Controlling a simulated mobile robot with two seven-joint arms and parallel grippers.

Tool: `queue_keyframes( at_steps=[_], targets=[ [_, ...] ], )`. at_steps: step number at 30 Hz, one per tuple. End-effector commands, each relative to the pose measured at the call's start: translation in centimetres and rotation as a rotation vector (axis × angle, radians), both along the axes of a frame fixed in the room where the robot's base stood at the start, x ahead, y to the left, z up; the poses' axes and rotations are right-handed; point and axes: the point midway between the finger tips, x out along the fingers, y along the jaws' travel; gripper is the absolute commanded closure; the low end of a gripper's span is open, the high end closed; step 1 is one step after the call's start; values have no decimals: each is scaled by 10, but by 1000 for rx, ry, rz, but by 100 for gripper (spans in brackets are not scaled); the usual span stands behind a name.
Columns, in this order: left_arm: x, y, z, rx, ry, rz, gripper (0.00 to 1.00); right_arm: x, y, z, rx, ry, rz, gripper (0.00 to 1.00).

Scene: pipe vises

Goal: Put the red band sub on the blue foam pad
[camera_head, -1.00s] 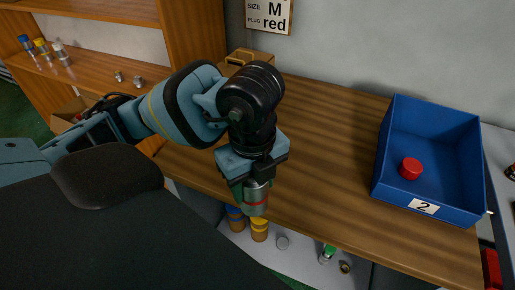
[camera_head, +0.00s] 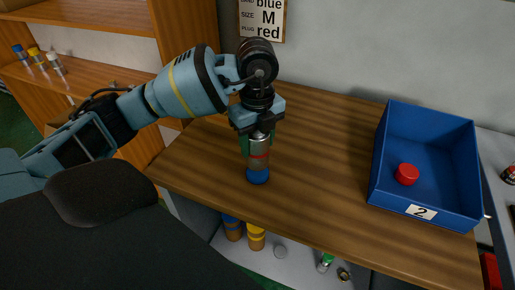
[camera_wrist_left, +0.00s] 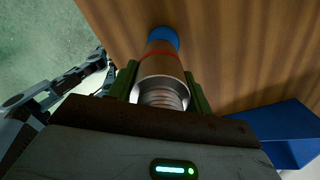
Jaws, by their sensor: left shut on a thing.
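I cannot tell whether the two touch. My right gripper is not in view.
A blue bin (camera_head: 386,170) marked 2, with a red cap (camera_head: 407,174) in it, stands at the right of the wooden table (camera_head: 320,150). Several capped parts stand on a lower surface (camera_head: 295,268) beyond the front edge. Table between sub and bin is clear.

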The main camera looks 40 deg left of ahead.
Motion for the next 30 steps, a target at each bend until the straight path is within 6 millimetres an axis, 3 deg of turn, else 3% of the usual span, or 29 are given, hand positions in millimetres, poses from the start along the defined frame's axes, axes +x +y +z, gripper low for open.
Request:
queue_keyframes(
  at_steps=[8,16,28,29,30],
  targets=[
    [9,5,0,-1,-3,2,92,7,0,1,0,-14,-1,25],
    [7,5,-33,0,-3,0,92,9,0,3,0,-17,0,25],
    [7,5,-38,0,-3,0,92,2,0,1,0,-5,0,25],
    [7,5,-39,1,-1,0,49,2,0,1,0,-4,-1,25],
    [7,5,-39,1,-1,0,44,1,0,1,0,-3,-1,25]
  ],
)
